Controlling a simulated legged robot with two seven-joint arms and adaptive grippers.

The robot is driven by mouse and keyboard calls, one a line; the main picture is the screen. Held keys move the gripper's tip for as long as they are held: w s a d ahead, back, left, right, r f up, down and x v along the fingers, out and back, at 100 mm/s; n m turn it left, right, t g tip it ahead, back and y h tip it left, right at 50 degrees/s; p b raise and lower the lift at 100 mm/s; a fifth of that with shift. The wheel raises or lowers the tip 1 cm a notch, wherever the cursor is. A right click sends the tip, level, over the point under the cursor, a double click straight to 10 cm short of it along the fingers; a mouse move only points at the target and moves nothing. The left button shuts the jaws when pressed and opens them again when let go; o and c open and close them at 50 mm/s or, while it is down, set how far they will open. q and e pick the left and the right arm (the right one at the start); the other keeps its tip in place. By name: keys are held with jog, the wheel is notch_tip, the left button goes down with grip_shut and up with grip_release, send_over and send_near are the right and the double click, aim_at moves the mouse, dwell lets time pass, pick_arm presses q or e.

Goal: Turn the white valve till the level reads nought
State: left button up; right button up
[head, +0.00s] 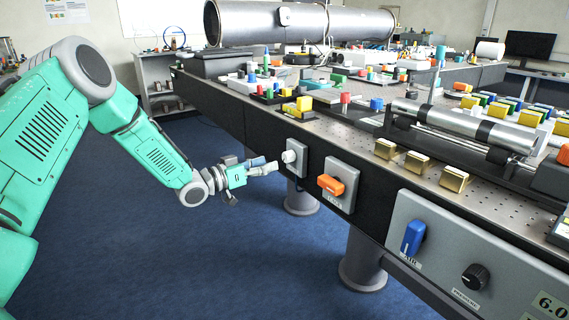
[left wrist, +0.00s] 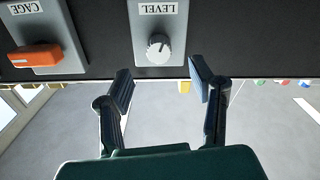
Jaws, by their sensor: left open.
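The white valve (head: 289,156) is a small round knob on a grey plate on the table's dark front side. In the left wrist view the white knob (left wrist: 158,47) sits under the label LEVEL, with a dark mark on its face. My left gripper (head: 271,167) is open and empty, just left of the knob in the head view. In the left wrist view its two fingers (left wrist: 160,82) stand apart, below and to either side of the knob, and do not appear to touch it. No level reading is legible. My right gripper is not in view.
An orange handle (head: 333,184) on a plate labelled CAGE is beside the knob. Further right are a blue handle (head: 413,238) and a black knob (head: 475,277) on a grey panel. Table legs stand below; the blue floor at left is clear.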

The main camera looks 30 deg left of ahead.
aim_at(284, 158)
pick_arm(q)
jog(key=b+x, duration=0.1)
jog(key=x, duration=0.5)
jog(key=shift+w+d, duration=0.15)
jog(key=shift+w, duration=0.15)
grip_shut()
